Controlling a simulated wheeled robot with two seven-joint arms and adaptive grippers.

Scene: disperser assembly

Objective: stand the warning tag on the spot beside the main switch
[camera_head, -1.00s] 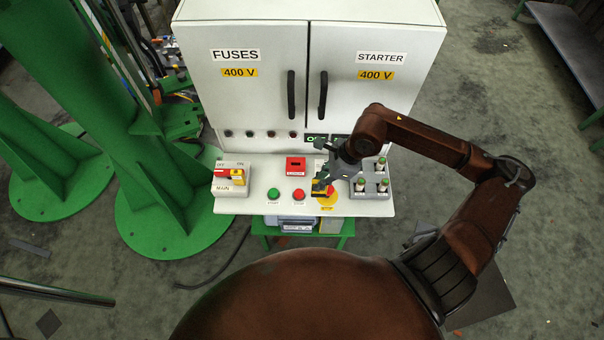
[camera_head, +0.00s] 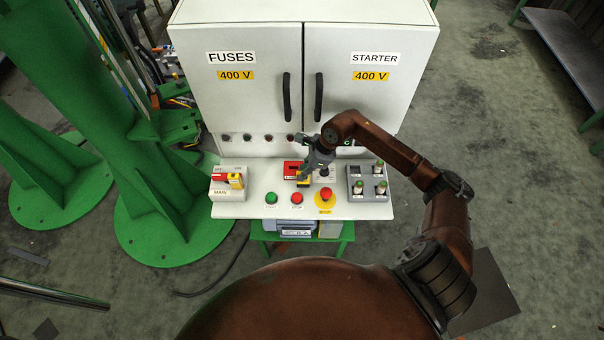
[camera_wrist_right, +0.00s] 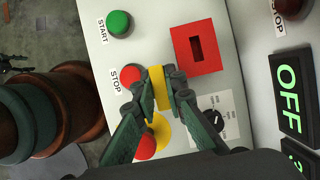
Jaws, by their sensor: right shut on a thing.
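The warning tag is a small yellow piece (camera_head: 304,182) held between the fingertips of my right gripper (camera_head: 309,174), above the middle of the white panel. In the right wrist view the tag (camera_wrist_right: 158,88) shows edge-on between the two shut fingers (camera_wrist_right: 160,97). The main switch (camera_head: 229,182) is a pale box marked MAIN with a red and yellow handle, at the panel's left end, well left of the gripper. No marked spot beside it can be made out. My left gripper is not in view.
Under and around the gripper are a red slotted box (camera_head: 289,168), a green button (camera_head: 271,198), a red button (camera_head: 297,198) and a red mushroom button on yellow (camera_head: 325,196). A grey fuse block (camera_head: 357,195) stands right. A white cabinet (camera_head: 245,110) rises behind.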

